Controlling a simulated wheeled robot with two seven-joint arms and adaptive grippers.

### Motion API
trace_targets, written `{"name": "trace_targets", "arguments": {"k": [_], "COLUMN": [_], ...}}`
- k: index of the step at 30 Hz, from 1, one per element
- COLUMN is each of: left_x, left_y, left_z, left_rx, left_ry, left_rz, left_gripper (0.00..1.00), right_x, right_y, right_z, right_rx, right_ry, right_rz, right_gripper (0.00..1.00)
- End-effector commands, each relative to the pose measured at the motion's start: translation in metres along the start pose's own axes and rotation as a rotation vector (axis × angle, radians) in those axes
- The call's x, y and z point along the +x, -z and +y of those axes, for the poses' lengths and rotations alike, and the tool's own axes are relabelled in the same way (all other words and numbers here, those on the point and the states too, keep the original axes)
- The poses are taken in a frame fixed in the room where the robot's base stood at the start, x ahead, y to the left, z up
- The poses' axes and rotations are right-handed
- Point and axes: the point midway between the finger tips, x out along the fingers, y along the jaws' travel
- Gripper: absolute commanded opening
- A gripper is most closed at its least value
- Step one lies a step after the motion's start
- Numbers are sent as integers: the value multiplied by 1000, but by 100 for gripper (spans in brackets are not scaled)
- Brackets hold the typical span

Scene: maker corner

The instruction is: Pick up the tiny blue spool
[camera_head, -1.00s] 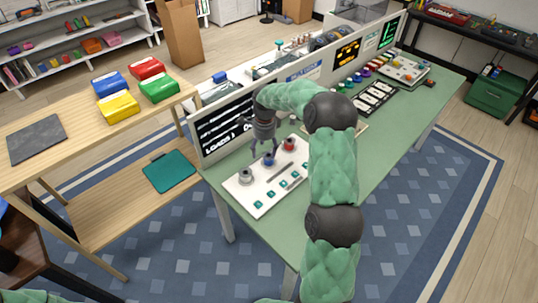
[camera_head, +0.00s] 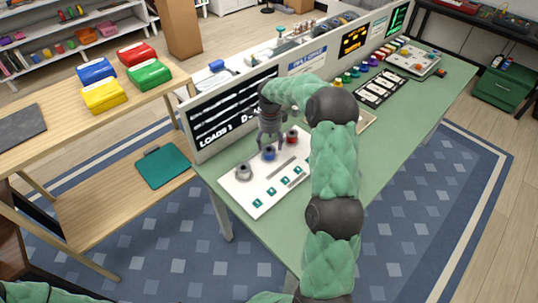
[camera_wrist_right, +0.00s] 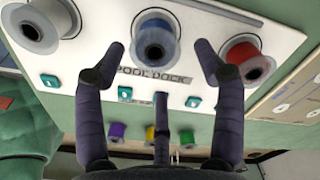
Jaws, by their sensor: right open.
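The tiny blue spool (camera_head: 269,154) stands on the white spool dock panel (camera_head: 262,196), between a grey spool (camera_head: 243,172) and a red spool (camera_head: 292,137). In the right wrist view the blue spool (camera_wrist_right: 154,42) shows at the top, between the fingertips in the picture. My right gripper (camera_head: 270,143) is above and close to the blue spool, its fingers pointing down. In the wrist view the right gripper (camera_wrist_right: 160,58) has its fingers spread wide, with nothing held. I cannot tell whether a finger touches the spool. My left gripper is out of view.
The grey spool (camera_wrist_right: 40,22) and red spool (camera_wrist_right: 248,56) flank the blue one closely. A sign wall (camera_head: 235,112) stands behind the dock. Teal buttons (camera_head: 271,191) line the dock's front. The green bench (camera_head: 385,140) has free room right of my arm.

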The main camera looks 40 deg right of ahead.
Motion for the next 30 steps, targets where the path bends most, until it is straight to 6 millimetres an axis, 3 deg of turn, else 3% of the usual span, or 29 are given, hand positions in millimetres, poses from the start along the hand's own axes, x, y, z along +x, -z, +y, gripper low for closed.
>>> {"name": "trace_targets", "arguments": {"k": [10, 19, 24, 25, 30], "left_x": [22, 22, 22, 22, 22], "left_y": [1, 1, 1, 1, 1], "left_z": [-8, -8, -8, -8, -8], "left_rx": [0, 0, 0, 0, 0], "left_ry": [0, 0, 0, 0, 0], "left_rz": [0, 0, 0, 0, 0], "left_gripper": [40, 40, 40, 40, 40], "right_x": [45, 49, 49, 49, 49], "right_y": [1, 1, 1, 1, 0], "right_z": [4, 4, 4, 4, 4], "right_rx": [1, 1, 0, 0, 0], "right_ry": [-4, 0, -1, -1, -1], "right_rz": [1, 0, 0, 0, 0], "right_gripper": [70, 70, 22, 18, 18]}}
